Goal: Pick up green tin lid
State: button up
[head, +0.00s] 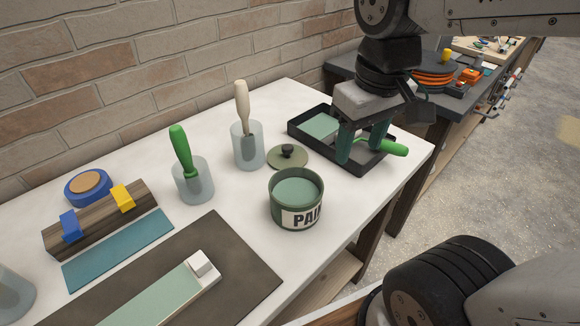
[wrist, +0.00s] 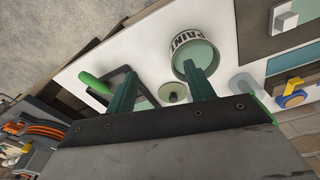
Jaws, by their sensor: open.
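The green tin lid (head: 288,157) is a flat olive-green disc with a dark knob on top. It lies on the white table behind the paint tin (head: 297,200), between the tin and the black paint tray (head: 297,128). In the wrist view the lid (wrist: 172,92) shows between my two fingertips, beyond them. My gripper (head: 363,146) is open, with green fingers pointing down, and in the head view it appears over the tray, right of the lid. It is empty, and the lid is apart from it. In the wrist view my gripper (wrist: 162,88) spans the lid.
A glass jar with a beige-handled brush (head: 248,145) stands left of the lid. A jar with a green-handled brush (head: 192,178) is further left. A green roller handle (head: 393,147) sticks out of the tray. A wooden block (head: 100,220) lies at the left.

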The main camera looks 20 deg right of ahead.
jog(key=w+a+f+n, duration=0.1)
jog(key=w+f+n, duration=0.25)
jog(key=w, duration=0.95)
jog(key=n+g, duration=0.1)
jog(key=n, duration=0.3)
send_over(287, 147)
jog(key=f, duration=0.7)
jog(key=shift+s, duration=0.2)
jog(key=shift+w+a+f, duration=0.1)
jog(key=shift+w+f, duration=0.1)
jog(key=shift+f, duration=0.45)
notch_tip(287, 147, down, 7)
jog(key=shift+r, duration=0.1)
jog(key=c, duration=1)
